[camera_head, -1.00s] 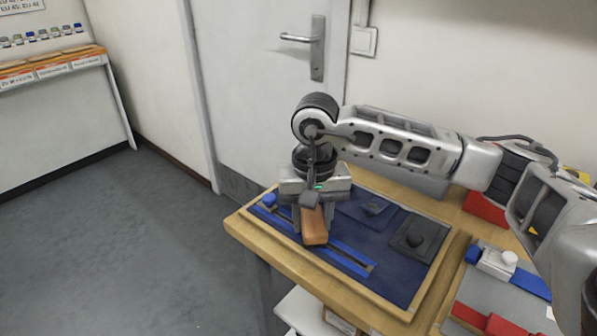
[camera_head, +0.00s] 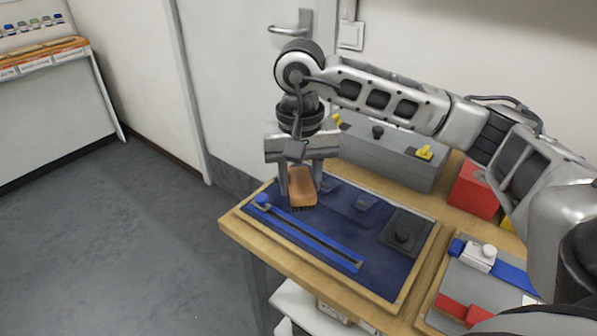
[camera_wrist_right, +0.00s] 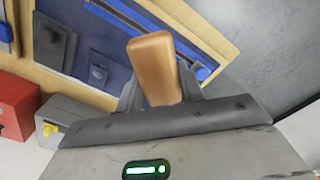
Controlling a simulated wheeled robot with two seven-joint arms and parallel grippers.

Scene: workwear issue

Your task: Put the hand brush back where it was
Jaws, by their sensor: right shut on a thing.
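The hand brush (camera_head: 302,187) has an orange-brown wooden back and dark bristles pointing down. My right gripper (camera_head: 301,182) is shut on it and holds it above the far left part of the blue board (camera_head: 322,262). In the right wrist view the brush (camera_wrist_right: 155,66) sticks out between the two fingers (camera_wrist_right: 160,95). The board carries a long bright-blue strip with a dark slot (camera_head: 315,238), a dark square block with a round knob (camera_head: 404,236), and dark-blue raised pieces (camera_head: 350,203). My left gripper is out of view.
A grey box with yellow parts (camera_head: 385,158) stands behind the board, with a red box (camera_head: 474,190) beside it. A second tray (camera_head: 468,283) with a white-knobbed piece lies at the right. The wooden board rim (camera_head: 240,228) is near the table's left edge.

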